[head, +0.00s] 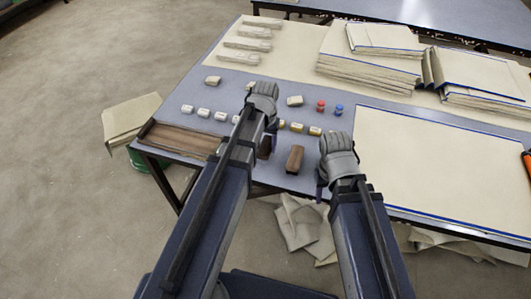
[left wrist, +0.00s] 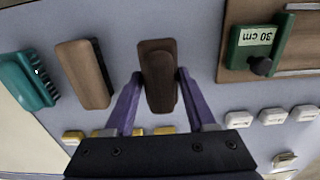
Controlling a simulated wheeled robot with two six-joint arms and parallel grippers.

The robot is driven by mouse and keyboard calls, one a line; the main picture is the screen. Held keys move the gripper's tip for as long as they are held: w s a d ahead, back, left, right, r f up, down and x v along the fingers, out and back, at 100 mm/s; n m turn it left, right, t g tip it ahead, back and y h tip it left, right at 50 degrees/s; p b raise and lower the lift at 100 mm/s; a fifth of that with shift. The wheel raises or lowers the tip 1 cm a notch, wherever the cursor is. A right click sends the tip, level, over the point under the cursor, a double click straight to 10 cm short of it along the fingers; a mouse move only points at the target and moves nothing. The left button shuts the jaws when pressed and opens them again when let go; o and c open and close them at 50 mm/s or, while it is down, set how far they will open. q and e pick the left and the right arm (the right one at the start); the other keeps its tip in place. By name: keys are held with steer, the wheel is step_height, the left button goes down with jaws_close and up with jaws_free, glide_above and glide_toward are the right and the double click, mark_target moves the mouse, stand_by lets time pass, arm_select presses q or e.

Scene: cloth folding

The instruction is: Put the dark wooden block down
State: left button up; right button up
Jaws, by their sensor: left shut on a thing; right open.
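The dark wooden block (left wrist: 158,78) is between the two purple fingers of my left gripper (left wrist: 158,88), which is shut on it in the left wrist view. In the head view the block (head: 265,148) shows only in part beside my left arm, under my left gripper (head: 270,126). It is over or on the grey tabletop; I cannot tell whether its underside touches. My right gripper (head: 320,186) is open at the table's front edge, and its fingers are mostly hidden by the wrist.
A browner wooden block (head: 295,159) lies close to the right of the dark one. A wooden tray (head: 180,139) is at the left front corner. Small white blocks (head: 204,113) form a row behind. A blue-edged cream panel (head: 440,165) covers the right side.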

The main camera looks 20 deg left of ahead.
mark_target(265, 142)
arm_select(q)
steer(key=shift+f+b, duration=1.35)
steer(key=shift+f, duration=0.3)
steer(key=shift+f, duration=0.2)
steer(key=o, duration=1.3)
steer(key=shift+r, duration=0.25)
step_height(265, 142, up, 12)
steer(key=p, duration=1.2)
steer(key=s+d+m, duration=0.1)
steer(key=s+d, duration=0.2)
steer(key=s, duration=0.1)
steer(key=s+d+m, duration=0.1)
steer(key=s+d, duration=0.3)
steer(key=s, duration=0.1)
steer(key=s+d+m+y, duration=0.1)
steer(key=s+d, duration=0.2)
steer(key=s, duration=0.2)
steer(key=shift+s+d, duration=0.15)
steer(key=shift+d, duration=0.1)
